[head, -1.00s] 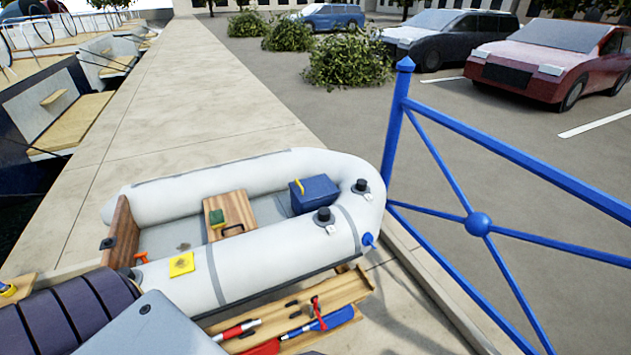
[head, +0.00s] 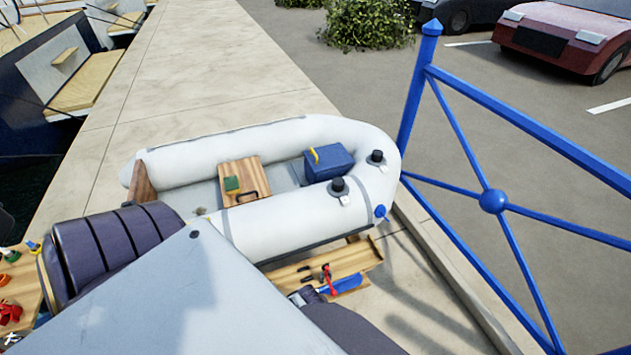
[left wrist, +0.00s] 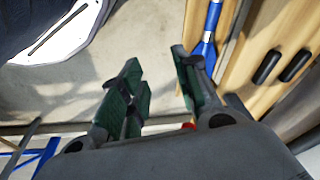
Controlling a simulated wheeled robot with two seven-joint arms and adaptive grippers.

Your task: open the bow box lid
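The bow box (head: 330,163) is a blue box with a yellow strip on top, inside the bow of a white inflatable dinghy (head: 290,237). Its lid looks shut. My left gripper (left wrist: 157,68) shows in the left wrist view with its green-padded fingers apart and nothing between them. It is above the paving, beside a wooden rack (left wrist: 283,30), outside the dinghy and apart from the box. In the head view it is mostly hidden by dark and grey parts of my arm. My right gripper is not in view.
A wooden seat (head: 243,180) with a green block lies behind the box. A blue railing (head: 493,201) is to the right. The rack holds a blue-handled tool (head: 343,285). A wooden table (head: 20,292) is at left.

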